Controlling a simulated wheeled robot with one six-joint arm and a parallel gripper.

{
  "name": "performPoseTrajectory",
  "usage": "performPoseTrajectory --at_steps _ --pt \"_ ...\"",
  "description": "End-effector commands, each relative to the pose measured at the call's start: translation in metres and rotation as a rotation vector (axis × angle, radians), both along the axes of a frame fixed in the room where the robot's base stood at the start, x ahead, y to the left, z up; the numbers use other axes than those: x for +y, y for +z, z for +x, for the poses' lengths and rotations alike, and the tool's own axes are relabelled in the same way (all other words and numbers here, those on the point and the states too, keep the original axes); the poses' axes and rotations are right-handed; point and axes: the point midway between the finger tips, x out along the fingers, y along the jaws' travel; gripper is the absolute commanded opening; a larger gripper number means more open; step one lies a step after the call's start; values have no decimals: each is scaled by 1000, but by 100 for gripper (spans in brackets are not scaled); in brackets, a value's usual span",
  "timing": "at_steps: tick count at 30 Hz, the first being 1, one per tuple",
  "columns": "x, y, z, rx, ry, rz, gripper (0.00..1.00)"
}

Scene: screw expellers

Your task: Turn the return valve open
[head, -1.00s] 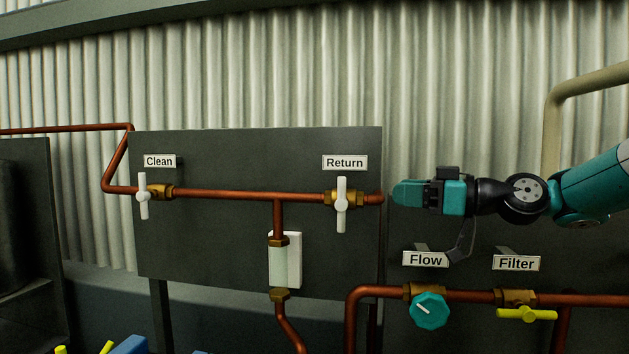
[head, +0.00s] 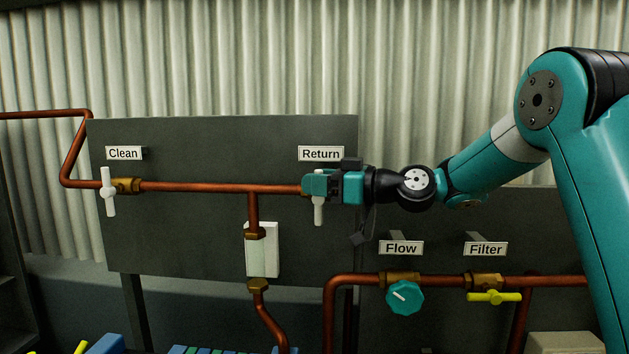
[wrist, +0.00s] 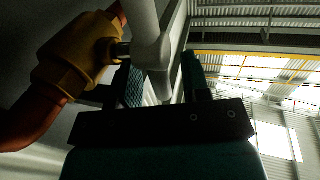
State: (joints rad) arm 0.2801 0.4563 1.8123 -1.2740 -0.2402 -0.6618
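The return valve's white handle (head: 319,212) hangs below my gripper (head: 308,185) in the head view, under the "Return" label (head: 321,153). The handle stands upright, across the copper pipe; my gripper hides its upper part and most of the brass body. In the wrist view the white handle (wrist: 150,40) and its hub lie between the two fingers of my gripper (wrist: 163,80), next to the brass valve body (wrist: 75,55). The fingers are apart, with a gap between the handle and the right finger. My gripper is open around the handle.
The clean valve (head: 108,191), with an upright white handle, is at the left of the same dark panel (head: 190,245). Below right are the teal flow knob (head: 405,296) and the yellow filter handle (head: 494,297). A copper pipe (head: 210,187) crosses the panel.

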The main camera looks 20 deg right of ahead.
Motion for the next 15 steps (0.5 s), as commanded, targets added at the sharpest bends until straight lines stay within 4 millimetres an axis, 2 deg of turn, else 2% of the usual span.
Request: performPoseTrajectory --at_steps 1,6,15 --pt "0 0 0 0 0 0 36" --pt "1 0 0 0 1 0 0" --pt "3 1 0 5 4 -16 0"
